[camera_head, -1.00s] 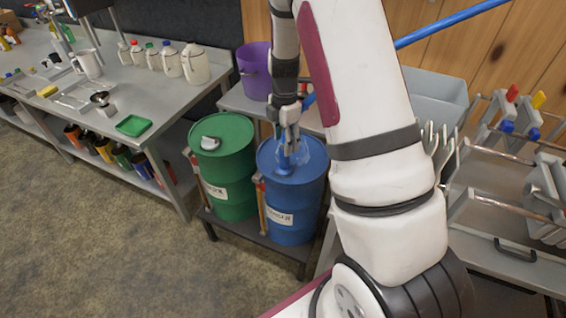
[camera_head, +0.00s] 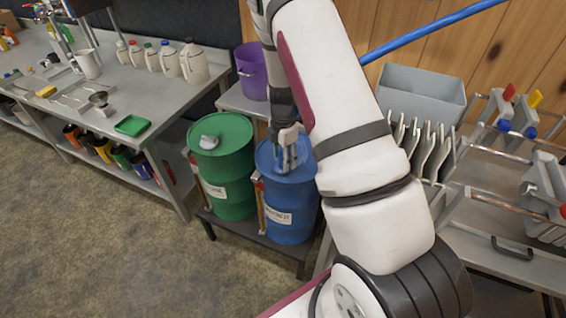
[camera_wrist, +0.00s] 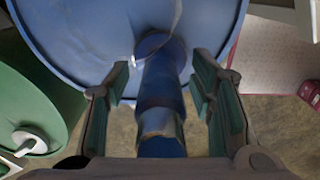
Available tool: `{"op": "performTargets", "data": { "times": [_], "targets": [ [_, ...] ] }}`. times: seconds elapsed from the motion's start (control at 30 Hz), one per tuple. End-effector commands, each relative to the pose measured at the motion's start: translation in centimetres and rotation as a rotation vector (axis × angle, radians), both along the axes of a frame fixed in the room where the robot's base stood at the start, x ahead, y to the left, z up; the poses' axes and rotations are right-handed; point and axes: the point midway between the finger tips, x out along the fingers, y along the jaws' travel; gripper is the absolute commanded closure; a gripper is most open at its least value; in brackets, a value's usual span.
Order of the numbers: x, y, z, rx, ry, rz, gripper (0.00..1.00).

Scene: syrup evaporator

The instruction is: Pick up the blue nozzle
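The blue nozzle (camera_wrist: 163,85) stands out from the top of the blue drum (camera_wrist: 95,30) in the wrist view, with a worn, pale patch partway along it. My gripper (camera_wrist: 161,78) is open, with one green-padded finger on each side of the nozzle. A gap shows between each finger and the nozzle. In the head view my gripper (camera_head: 287,150) is low over the lid of the blue drum (camera_head: 290,215), and it largely hides the nozzle there.
A green drum (camera_head: 224,170) with a grey cap stands just left of the blue drum. A purple bucket (camera_head: 250,72) stands behind. A steel table (camera_head: 165,105) with jugs is at left. Racks and a grey bin (camera_head: 425,92) are at right.

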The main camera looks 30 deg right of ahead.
Motion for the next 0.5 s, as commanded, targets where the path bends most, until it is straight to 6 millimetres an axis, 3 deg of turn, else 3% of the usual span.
{"op": "performTargets", "data": {
  "times": [0.03, 0.2, 0.5],
  "targets": [
    [0.0, 0.01, 0.01, 0.0, 0.0, 0.0, 0.63],
    [-0.01, 0.01, 0.01, 0.0, 0.0, 0.0, 1.0],
    [0.03, 0.0, 0.16, 0.0, -0.001, -0.001, 1.0]
  ]
}}
